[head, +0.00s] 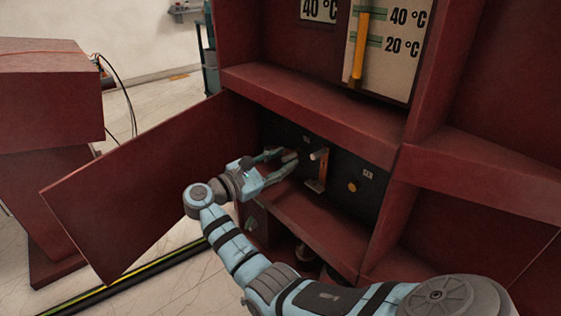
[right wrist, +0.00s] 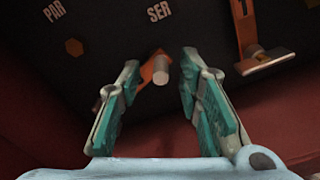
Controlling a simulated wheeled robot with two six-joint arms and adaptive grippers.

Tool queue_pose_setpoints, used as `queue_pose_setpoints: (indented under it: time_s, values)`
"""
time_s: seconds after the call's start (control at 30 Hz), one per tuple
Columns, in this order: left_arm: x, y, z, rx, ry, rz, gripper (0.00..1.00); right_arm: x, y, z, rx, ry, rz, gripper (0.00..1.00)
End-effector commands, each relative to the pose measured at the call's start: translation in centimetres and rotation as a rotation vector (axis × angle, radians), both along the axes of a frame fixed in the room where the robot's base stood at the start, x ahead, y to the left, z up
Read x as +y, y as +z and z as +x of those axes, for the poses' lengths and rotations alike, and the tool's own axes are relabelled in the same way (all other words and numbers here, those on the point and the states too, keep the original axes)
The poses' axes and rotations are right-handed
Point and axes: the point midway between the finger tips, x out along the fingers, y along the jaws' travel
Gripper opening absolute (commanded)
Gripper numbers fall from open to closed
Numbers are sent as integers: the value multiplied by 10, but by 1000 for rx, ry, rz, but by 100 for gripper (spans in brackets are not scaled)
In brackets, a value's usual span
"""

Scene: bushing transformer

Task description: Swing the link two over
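Two copper-coloured links with pale round handles sit on the dark panel (head: 336,170) inside the red cabinet. One link (right wrist: 150,69), with its handle (right wrist: 161,70), lies tilted below the SER marking. The other link (right wrist: 243,32) hangs nearly upright to the right; it also shows in the head view (head: 316,177). My right gripper (right wrist: 160,60) is open, its fingers on either side of the tilted link's handle with gaps showing. In the head view the right gripper (head: 281,160) reaches into the compartment and partly hides that link. My left gripper is not in view.
An open red door (head: 140,190) stands left of the compartment. A red ledge (head: 310,110) runs above the panel and a lower ledge (head: 310,222) below it. A hex bolt (right wrist: 74,47) sits by the PAR marking. A brass bolt (head: 352,186) sits at the panel's right.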

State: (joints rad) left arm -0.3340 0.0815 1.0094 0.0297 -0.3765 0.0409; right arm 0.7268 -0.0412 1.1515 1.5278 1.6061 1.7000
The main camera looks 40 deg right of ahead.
Motion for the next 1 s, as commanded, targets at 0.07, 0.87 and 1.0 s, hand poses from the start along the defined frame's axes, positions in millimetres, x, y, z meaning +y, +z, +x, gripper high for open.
queue_pose_setpoints:
  time_s: [0.07,0.87,1.0]
  values:
    - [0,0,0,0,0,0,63,0,0,0,0,-1,0,32]
    - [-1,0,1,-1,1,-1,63,-1,3,0,39,-3,1,0]
    - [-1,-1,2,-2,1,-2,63,-1,6,2,82,-3,2,0]
